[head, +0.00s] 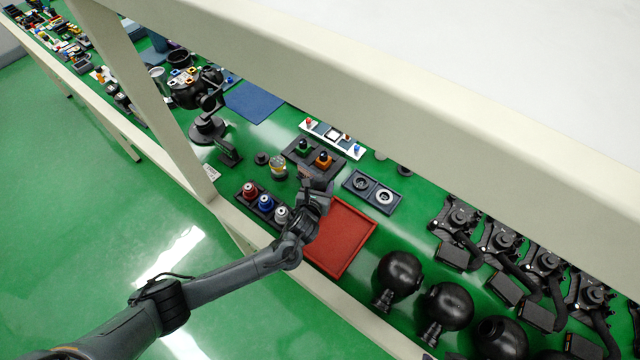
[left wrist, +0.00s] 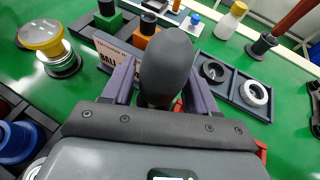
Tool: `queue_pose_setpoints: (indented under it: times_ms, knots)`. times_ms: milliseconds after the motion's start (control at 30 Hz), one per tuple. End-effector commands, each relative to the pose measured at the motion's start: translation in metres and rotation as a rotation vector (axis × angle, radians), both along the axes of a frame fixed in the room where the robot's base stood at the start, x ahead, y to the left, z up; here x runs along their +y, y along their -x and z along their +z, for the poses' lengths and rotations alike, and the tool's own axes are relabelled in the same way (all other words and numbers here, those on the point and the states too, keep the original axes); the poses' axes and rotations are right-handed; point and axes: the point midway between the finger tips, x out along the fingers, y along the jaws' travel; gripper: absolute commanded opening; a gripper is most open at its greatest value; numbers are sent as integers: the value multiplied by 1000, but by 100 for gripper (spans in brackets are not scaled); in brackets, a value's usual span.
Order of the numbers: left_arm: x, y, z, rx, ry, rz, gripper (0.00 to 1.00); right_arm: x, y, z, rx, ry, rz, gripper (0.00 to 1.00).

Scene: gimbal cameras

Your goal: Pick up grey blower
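A dark grey rounded bulb, which I take for the grey blower (left wrist: 167,62), stands between the two fingers of my left gripper (left wrist: 160,90) in the left wrist view. The fingers flank its narrower lower part and look shut on it. Its lower end is hidden behind the gripper body. In the head view my left gripper (head: 316,184) is above the table, between the red tray (head: 345,238) and the dark block with green and orange pieces. The blower is hard to make out there. My right gripper is not in view.
A rack of red, blue and silver pieces (head: 264,203) lies left of the gripper. The green and orange block (head: 313,158) is behind it, a dark ring tray (head: 372,191) to its right. Black round-headed objects (head: 400,272) stand front right. An upper shelf (head: 400,105) overhangs the table.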

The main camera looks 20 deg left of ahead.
Motion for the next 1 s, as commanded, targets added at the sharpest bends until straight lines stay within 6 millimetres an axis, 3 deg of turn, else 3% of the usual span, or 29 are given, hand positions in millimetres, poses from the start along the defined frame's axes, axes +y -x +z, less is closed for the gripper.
queue_pose_setpoints:
  times_ms: [33,133,567,867,1000]
  knots:
    - [0,0,0,0,0,0,39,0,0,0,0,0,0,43]
    - [0,0,0,0,0,0,23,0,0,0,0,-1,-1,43]
    - [0,0,7,-2,0,-1,23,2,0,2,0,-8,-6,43]
    - [0,0,42,-3,1,-1,23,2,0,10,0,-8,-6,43]
    - [-22,2,54,-2,3,-2,23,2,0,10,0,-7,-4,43]
